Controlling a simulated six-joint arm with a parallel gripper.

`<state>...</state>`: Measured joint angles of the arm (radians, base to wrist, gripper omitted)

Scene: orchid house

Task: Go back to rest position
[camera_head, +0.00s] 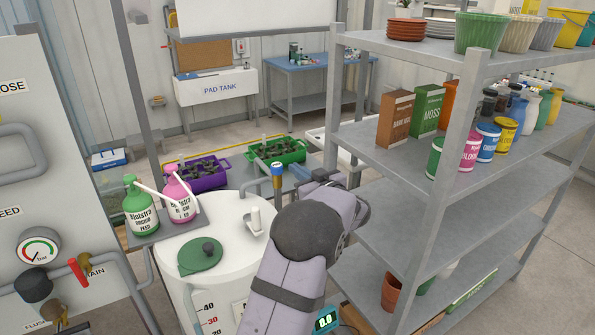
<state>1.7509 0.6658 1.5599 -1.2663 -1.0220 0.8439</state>
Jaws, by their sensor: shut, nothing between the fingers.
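My arm rises from the bottom centre of the head view, bends at a dark round joint and ends in grey wrist parts beside the shelf rack (447,180). My gripper's fingers do not show; they are hidden behind the arm's own links or turned away. No held object is visible at the arm's end.
A white tank (232,268) with a green lid (200,256) stands left of my arm. Green (139,212) and pink (180,200) bottles sit on a small shelf beside it. Purple (197,180) and green (277,154) plant crates lie behind. The rack closely borders my arm's right.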

